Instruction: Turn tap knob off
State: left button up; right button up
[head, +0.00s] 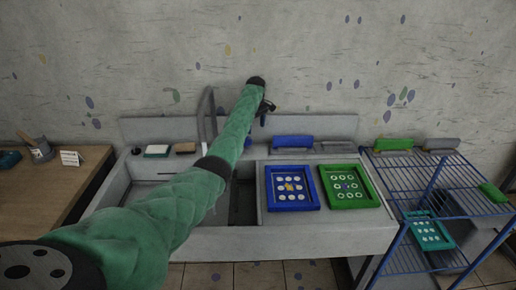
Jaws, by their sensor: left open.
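My left arm, in a green sleeve, reaches from the lower left across the sink (190,243) to its back edge. My left gripper (267,106) is open near the wall at the back of the sink, small and dark in the head view. A grey curved faucet (207,112) stands at the back of the sink, just left of my arm. The tap knob cannot be made out clearly; the gripper and forearm cover that area. I cannot tell whether the gripper touches it. My right gripper is not in view.
A blue frame (269,190) and a green frame (326,190) with pale round spots lie on the counter right of the basin. Sponges (157,150) sit on the back left ledge. A blue wire rack (400,167) stands at right, a wooden table (50,190) at left.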

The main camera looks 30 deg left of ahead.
aim_at(247, 142)
pick_arm(q)
jog(key=s+a, duration=0.1)
jog(key=s+a+r, duration=0.1)
jog(key=a, duration=0.1)
jog(key=shift+a+r, duration=0.1)
jog(key=shift+a, duration=0.2)
jog(key=shift+a+f+p, duration=0.15)
jog(key=shift+f+p, duration=1.05)
jog(key=shift+f, duration=2.7)
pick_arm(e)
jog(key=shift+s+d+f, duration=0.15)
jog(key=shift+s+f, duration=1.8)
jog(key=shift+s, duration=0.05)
pick_arm(q)
jog(key=shift+c, duration=0.2)
jog(key=c, duration=0.9)
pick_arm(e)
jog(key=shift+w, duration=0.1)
